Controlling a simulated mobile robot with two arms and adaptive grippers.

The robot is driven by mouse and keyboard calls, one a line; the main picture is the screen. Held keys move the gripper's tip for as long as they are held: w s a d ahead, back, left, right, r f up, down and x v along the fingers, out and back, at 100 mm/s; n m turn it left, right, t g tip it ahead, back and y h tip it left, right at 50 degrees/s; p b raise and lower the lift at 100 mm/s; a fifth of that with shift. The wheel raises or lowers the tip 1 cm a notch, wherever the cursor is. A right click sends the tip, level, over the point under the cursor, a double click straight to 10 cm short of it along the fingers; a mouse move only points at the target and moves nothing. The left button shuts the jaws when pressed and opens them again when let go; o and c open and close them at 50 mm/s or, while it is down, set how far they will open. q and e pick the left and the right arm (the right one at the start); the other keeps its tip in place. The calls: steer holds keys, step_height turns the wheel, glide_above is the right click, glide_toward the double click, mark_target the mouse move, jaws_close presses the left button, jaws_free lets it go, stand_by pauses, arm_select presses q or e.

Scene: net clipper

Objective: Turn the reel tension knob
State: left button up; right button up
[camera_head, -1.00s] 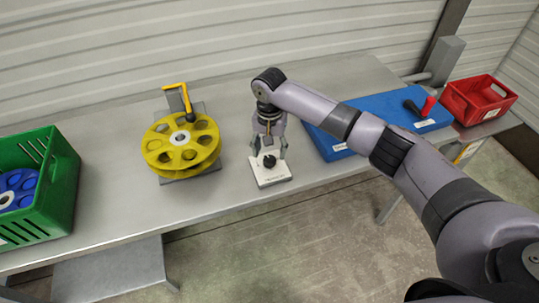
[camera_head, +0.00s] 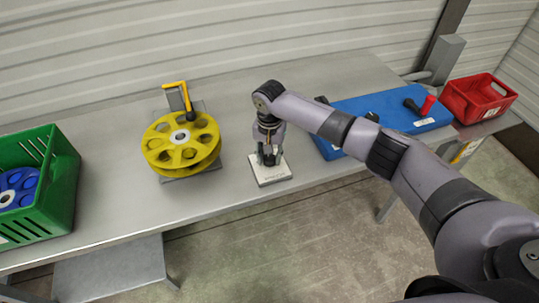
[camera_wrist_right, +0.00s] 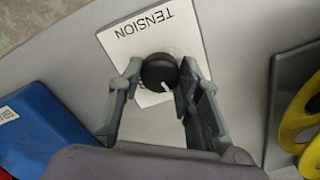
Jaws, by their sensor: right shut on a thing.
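The black tension knob (camera_wrist_right: 159,70) has a white pointer line and stands on a white plate (camera_wrist_right: 116,42) marked TENSION. In the head view the plate (camera_head: 270,178) lies near the front edge of the bench, and the knob is mostly hidden by my gripper. My right gripper (camera_head: 268,160) points down over the plate. In the right wrist view its two fingers (camera_wrist_right: 157,78) are shut on the knob, one on each side. My left gripper is not in view.
A yellow reel (camera_head: 165,160) with a yellow crank stands left of the plate on the grey bench (camera_head: 115,190). A green crate (camera_head: 62,185) with blue reels is far left.

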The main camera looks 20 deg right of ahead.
steer(key=c, duration=0.5)
